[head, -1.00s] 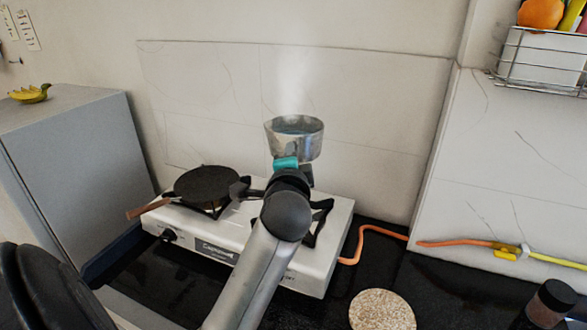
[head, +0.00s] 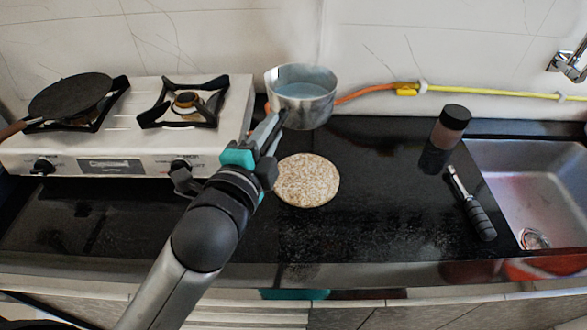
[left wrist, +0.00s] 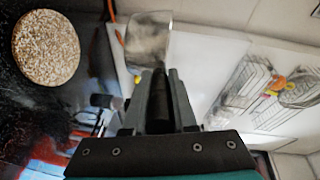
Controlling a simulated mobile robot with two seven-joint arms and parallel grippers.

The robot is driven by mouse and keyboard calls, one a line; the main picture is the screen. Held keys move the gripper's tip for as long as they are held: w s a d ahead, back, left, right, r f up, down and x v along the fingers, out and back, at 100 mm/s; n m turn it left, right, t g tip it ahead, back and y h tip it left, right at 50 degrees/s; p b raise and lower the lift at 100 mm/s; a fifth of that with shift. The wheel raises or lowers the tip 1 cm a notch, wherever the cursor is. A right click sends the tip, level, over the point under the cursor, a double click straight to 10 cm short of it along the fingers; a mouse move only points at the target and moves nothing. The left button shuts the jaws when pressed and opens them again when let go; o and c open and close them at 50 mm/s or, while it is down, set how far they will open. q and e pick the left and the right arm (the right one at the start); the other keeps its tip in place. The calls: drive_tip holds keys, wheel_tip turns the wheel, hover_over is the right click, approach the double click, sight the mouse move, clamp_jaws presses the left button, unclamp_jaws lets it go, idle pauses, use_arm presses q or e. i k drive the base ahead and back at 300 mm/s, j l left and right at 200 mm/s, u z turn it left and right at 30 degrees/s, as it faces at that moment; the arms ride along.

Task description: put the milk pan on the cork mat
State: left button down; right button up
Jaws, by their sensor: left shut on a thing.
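The pan appears held up, to the right of the stove and behind the cork mat in the head view. In the left wrist view the pan (left wrist: 149,40) is just past the fingertips (left wrist: 165,78). The round, speckled cork mat (head: 307,181) lies flat and bare on the black counter; it also shows in the left wrist view (left wrist: 46,47). My right gripper is not in view.
The white two-burner stove (head: 130,135) has a dark flat pan (head: 70,96) on its left burner; the right burner (head: 187,106) is empty. A dark-capped jar (head: 445,138), a black-handled tool (head: 474,207) and a sink (head: 540,190) are to the right. An orange hose (head: 362,95) runs behind.

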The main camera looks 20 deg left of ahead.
sight(305, 204)
drive_tip(key=u, duration=0.9)
drive_tip(key=k+l, duration=0.1)
drive_tip(key=l, duration=0.25)
drive_tip(key=k+l+u, duration=0.15)
drive_tip(key=l, duration=0.2)
drive_tip(key=k+l, duration=0.15)
drive_tip(key=l, duration=0.2)
drive_tip(key=u, duration=0.05)
